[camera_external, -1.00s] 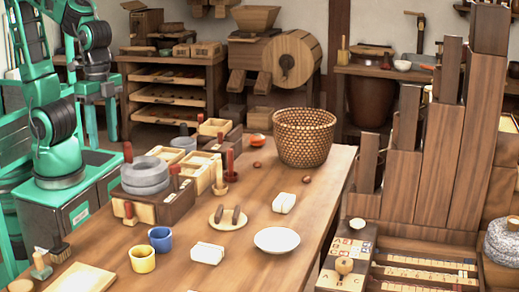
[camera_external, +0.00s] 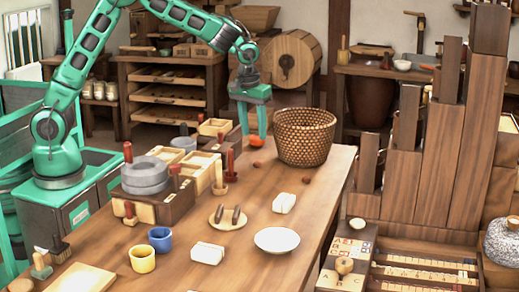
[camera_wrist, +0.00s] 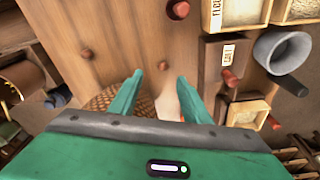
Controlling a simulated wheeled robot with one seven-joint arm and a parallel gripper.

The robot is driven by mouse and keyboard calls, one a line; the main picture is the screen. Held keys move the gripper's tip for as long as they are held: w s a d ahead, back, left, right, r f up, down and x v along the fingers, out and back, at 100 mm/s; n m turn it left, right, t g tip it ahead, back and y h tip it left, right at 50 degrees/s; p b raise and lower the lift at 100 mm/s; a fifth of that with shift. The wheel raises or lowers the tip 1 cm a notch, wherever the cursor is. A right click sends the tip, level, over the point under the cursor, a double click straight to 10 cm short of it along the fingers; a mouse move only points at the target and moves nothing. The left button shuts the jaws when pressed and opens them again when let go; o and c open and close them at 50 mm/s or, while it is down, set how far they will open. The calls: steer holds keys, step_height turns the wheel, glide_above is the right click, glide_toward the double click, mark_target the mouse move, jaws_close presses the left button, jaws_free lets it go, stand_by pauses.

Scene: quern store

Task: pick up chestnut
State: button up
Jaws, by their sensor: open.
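Two small reddish-brown round things that look like chestnuts lie on the wooden table: a nearer-to-gripper chestnut (camera_external: 257,164) and another chestnut (camera_external: 306,180) in front of the basket. The wrist view shows one chestnut (camera_wrist: 162,66) just beyond the gap between my fingers and the other (camera_wrist: 86,54) to the left. My gripper (camera_external: 255,136) is open and empty, pointing down above the far end of the table, left of the basket.
A woven basket (camera_external: 304,138) stands right of my gripper. Wooden boxes (camera_external: 204,169) and a red-handled peg (camera_external: 230,164) stand to the left. A plate (camera_external: 277,240), white blocks (camera_external: 284,203) and cups (camera_external: 142,258) are nearer.

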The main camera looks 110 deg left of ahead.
mark_target(257, 162)
steer(key=a+f, duration=0.1)
steer(key=f, duration=0.2)
steer(key=a+f, duration=0.1)
steer(key=f, duration=0.3)
steer(key=a+f, duration=0.1)
steer(key=f, duration=0.3)
steer(key=shift+f, duration=0.15)
steer(key=shift+c, duration=0.3)
jaws_close()
